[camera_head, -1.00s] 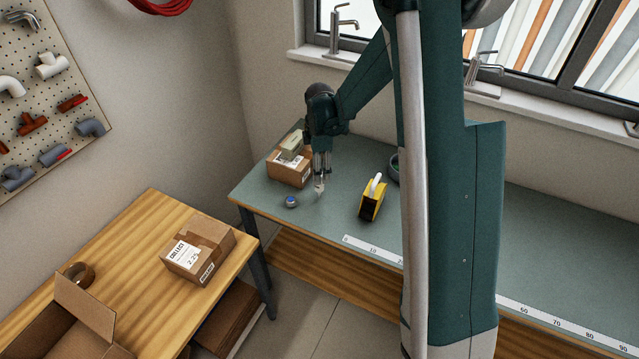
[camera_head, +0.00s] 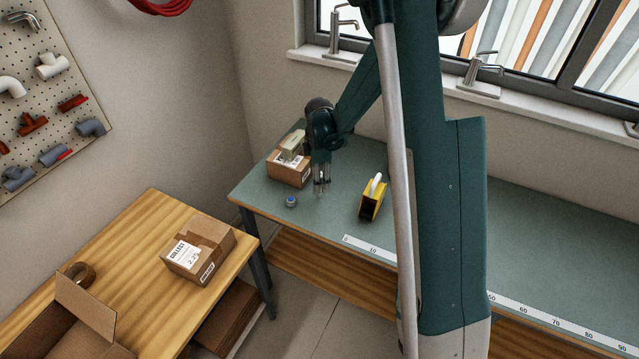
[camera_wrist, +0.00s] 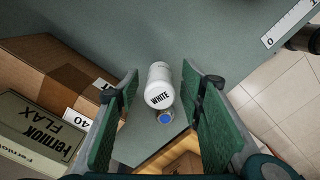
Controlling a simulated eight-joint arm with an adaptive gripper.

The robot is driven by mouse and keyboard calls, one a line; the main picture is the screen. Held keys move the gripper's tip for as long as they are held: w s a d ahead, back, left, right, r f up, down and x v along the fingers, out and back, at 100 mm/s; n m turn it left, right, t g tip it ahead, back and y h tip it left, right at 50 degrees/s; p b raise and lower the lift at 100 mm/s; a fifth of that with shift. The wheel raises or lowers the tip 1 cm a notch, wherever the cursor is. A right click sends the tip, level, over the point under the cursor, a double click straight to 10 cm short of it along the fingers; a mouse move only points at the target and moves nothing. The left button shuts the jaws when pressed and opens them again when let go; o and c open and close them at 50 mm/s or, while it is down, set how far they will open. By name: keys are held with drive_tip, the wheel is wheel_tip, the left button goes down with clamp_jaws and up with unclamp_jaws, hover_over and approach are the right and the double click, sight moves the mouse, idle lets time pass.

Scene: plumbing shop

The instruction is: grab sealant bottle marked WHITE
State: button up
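The white bottle marked WHITE (camera_wrist: 160,84) shows in the wrist view between my two green finger pads, with a gap on each side. Its black lettering faces the camera. My gripper (camera_wrist: 166,110) is open and points down at the bottle; I cannot tell how far the fingertips reach down its sides. In the head view my gripper (camera_head: 321,190) is low over the grey-green bench, and its fingers mostly hide the bottle.
A small blue-topped round item (camera_head: 291,202) is near the bench's front edge. A yellow tape dispenser (camera_head: 372,200) stands to the right. Bench between is clear.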

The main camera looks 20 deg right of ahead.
drive_tip(key=shift+c, duration=0.7)
drive_tip(key=c, duration=0.9)
drive_tip(key=shift+r, duration=0.1)
drive_tip(key=shift+r, duration=4.95)
